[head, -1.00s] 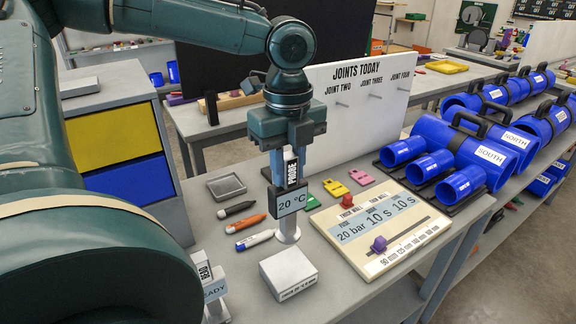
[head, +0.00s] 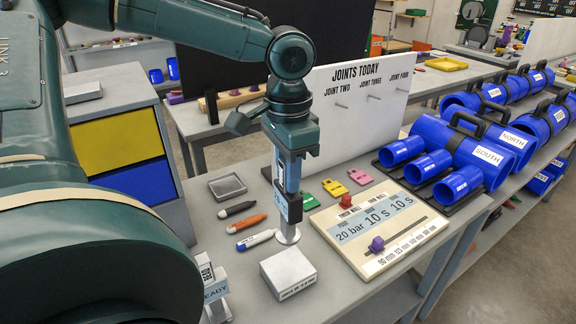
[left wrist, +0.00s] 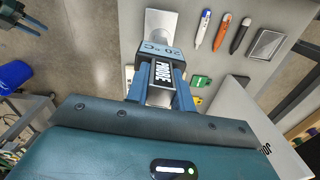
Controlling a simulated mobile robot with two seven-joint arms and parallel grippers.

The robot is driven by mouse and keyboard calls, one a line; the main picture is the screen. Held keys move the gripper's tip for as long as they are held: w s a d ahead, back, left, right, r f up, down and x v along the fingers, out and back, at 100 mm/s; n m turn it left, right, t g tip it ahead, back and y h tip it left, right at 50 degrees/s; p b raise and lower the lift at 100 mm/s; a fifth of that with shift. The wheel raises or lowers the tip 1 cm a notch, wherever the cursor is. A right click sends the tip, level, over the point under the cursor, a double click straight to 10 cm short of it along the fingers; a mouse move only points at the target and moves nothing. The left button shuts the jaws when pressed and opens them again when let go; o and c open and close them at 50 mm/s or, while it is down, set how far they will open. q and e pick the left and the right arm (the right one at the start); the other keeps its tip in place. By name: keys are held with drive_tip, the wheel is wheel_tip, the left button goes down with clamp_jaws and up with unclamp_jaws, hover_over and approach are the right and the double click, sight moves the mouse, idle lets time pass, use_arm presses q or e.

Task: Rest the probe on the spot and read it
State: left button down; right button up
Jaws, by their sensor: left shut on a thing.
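A white block (head: 288,270) with a small front label lies just in front. My right gripper (left wrist: 18,18) seems to show at the left wrist view's top-left corner.
Three markers (head: 245,222) and a grey tray (head: 227,186) lie left of the probe. A settings board (head: 375,230) with sliders lies right, and a JOINTS TODAY panel (head: 350,95) stands behind. Blue pipes (head: 440,165) lie farther right.

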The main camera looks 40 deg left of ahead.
use_arm(q)
drive_tip(key=n, duration=0.5)
drive_tip(key=shift+r+n+p, duration=0.1)
drive_tip(key=shift+n+p, duration=0.2)
drive_tip(key=n, duration=0.3)
drive_tip(key=shift+n, duration=0.8)
use_arm(e)
drive_tip(key=shift+s+r, duration=0.1)
drive_tip(key=shift+s, duration=0.15)
drive_tip(key=shift+d, duration=0.1)
